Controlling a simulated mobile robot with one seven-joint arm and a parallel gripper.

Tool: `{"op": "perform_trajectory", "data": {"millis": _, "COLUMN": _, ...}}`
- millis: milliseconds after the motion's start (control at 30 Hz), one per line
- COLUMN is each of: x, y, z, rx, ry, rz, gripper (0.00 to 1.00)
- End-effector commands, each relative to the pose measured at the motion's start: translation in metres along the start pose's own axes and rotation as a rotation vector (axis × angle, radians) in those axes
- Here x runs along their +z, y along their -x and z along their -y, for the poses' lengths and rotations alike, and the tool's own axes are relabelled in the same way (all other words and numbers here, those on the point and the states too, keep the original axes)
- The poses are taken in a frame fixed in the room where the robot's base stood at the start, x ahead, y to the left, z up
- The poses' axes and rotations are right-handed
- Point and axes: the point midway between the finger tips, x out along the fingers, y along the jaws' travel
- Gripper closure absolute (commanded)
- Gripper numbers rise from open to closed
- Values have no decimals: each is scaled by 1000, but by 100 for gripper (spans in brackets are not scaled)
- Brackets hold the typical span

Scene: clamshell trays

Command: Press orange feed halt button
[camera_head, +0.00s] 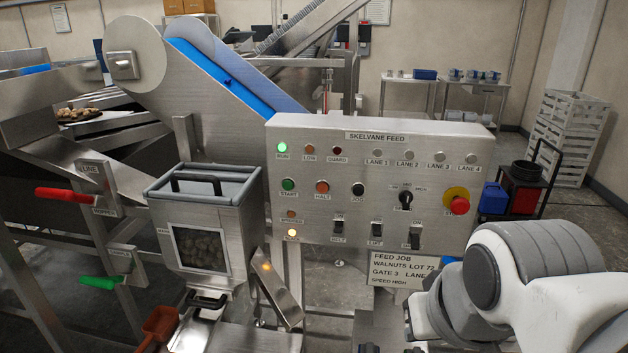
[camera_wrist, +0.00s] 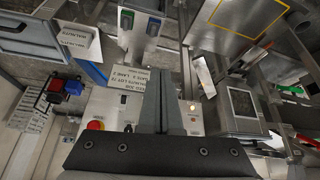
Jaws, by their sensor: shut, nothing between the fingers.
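The orange halt button (camera_head: 322,187) is on the upright steel control panel (camera_head: 340,150), labelled HALT, between the green start button (camera_head: 288,184) and the black jog button (camera_head: 358,189). In the wrist view I cannot make out the halt button; my fingers cover part of the panel. My gripper (camera_wrist: 160,75) is shut and empty, its fingers together in the middle of the wrist view. It is apart from the button. In the head view my arm is at the lower right, and my fingertips cannot be made out there.
A red emergency stop (camera_head: 457,202) on a yellow ring is at the panel's right. Switches and a black knob (camera_head: 405,198) sit beside and below the buttons. A hopper of walnuts (camera_head: 203,230) stands left of the panel. A job sign (camera_head: 402,270) hangs below it. The run lamp (camera_head: 282,148) glows green.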

Motion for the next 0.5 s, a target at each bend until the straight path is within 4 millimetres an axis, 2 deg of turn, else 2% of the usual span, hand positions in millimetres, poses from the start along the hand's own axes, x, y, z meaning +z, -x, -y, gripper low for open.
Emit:
{"op": "perform_trajectory", "data": {"millis": 333, "x": -6, "y": -1, "z": -2, "rx": 11, "ry": -25, "rz": -9, "gripper": 100}}
{"op": "perform_trajectory", "data": {"millis": 433, "x": -24, "y": -6, "z": -7, "rx": 40, "ry": -101, "rz": -40, "gripper": 100}}
{"op": "perform_trajectory", "data": {"millis": 500, "x": -43, "y": -12, "z": -12, "rx": 65, "ry": -184, "rz": -80, "gripper": 100}}
